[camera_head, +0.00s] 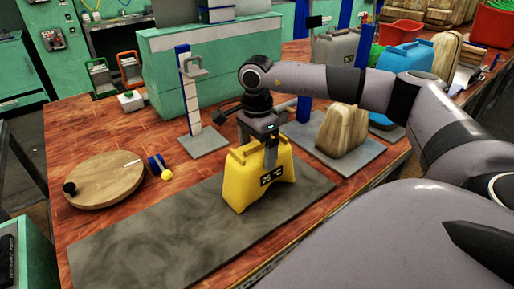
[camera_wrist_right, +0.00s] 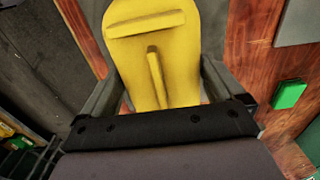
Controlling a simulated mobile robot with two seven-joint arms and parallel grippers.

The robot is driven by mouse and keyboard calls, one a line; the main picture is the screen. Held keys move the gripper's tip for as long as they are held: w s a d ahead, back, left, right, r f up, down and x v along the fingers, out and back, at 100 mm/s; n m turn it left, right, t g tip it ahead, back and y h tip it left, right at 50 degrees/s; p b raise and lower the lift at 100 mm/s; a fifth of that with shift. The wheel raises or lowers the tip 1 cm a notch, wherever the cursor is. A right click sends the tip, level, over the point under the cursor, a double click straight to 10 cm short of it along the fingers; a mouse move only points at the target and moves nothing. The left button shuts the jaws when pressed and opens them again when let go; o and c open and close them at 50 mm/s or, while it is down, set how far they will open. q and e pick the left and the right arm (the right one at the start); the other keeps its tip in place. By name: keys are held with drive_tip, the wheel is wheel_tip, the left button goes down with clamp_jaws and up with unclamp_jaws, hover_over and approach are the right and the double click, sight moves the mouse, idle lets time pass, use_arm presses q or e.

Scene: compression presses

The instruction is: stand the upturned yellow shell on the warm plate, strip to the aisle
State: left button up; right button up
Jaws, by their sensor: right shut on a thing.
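The yellow shell (camera_head: 240,188) is upright at the right part of the dark grey plate (camera_head: 150,245). Its lower edge is at the plate surface; I cannot tell whether it touches. A dark label strip (camera_head: 272,176) with yellow marks is on its face toward the lower right. My right gripper (camera_head: 269,150) comes from above and is shut on the shell's upper part. In the right wrist view the yellow shell (camera_wrist_right: 150,50) lies between the grey fingers, with one ridge across it and one along it. My left gripper is not in view.
A post stand (camera_head: 190,100) is behind the plate. A wooden shell (camera_head: 342,128) stands on a grey base at right, near a blue shell (camera_head: 405,57).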

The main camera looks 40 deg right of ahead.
drive_tip(key=shift+f, duration=0.15)
drive_tip(key=o, duration=1.2)
drive_tip(key=shift+o, duration=0.2)
drive_tip(key=shift+r+b, duration=0.4)
drive_tip(key=shift+r, duration=3.25)
